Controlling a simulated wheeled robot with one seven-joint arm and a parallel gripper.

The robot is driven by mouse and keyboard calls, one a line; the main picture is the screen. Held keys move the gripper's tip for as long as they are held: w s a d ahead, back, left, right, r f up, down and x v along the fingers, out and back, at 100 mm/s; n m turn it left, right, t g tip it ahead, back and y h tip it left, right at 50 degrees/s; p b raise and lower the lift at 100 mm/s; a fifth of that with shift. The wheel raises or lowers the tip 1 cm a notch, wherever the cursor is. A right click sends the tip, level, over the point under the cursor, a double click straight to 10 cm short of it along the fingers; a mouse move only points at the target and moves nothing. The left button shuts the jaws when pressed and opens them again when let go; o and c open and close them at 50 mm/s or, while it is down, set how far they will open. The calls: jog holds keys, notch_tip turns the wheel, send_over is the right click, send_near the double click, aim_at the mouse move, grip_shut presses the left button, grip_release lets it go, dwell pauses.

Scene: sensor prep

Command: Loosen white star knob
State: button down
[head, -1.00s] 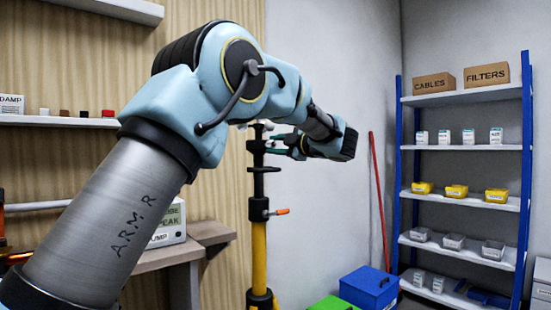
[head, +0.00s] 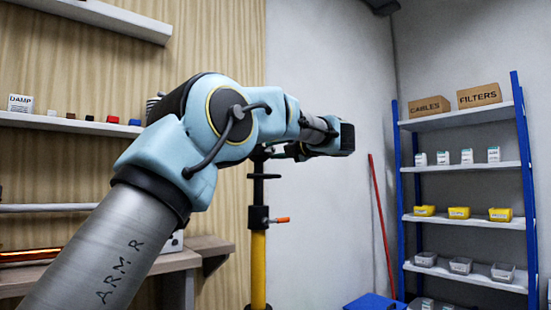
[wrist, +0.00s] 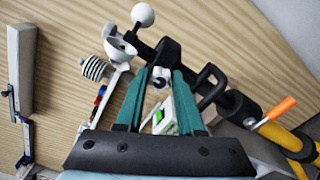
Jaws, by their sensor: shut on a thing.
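In the wrist view, a small whitish knob (wrist: 161,72) sits between the tips of my gripper's teal fingers (wrist: 160,82). The fingers are shut on it from both sides; its star lobes are too small and covered to make out. The knob is at the black fitting at the top of the mast (wrist: 166,52). In the head view, the mast (head: 258,215) stands upright, and my forearm and elbow hide its top and most of my fingers.
White sensor cups (wrist: 118,48), a white ball (wrist: 143,14) and a ribbed shield (wrist: 95,68) are close by my fingers. An orange lever (head: 282,220) sticks out from the mast. A blue-post shelf (head: 467,218) stands right; a blue box (head: 375,301) is on the floor.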

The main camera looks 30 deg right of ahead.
jog(key=shift+f+n, duration=0.1)
jog(key=shift+n, duration=0.3)
jog(key=c, duration=0.5)
grip_release()
jog(key=s, duration=0.3)
jog(key=s+d, duration=0.1)
jog(key=s, duration=0.3)
jog(key=s+d, duration=0.1)
jog(key=s, duration=0.2)
jog(key=shift+s+b, duration=0.3)
jog(key=shift+b, duration=0.05)
jog(key=shift+s+d, duration=0.1)
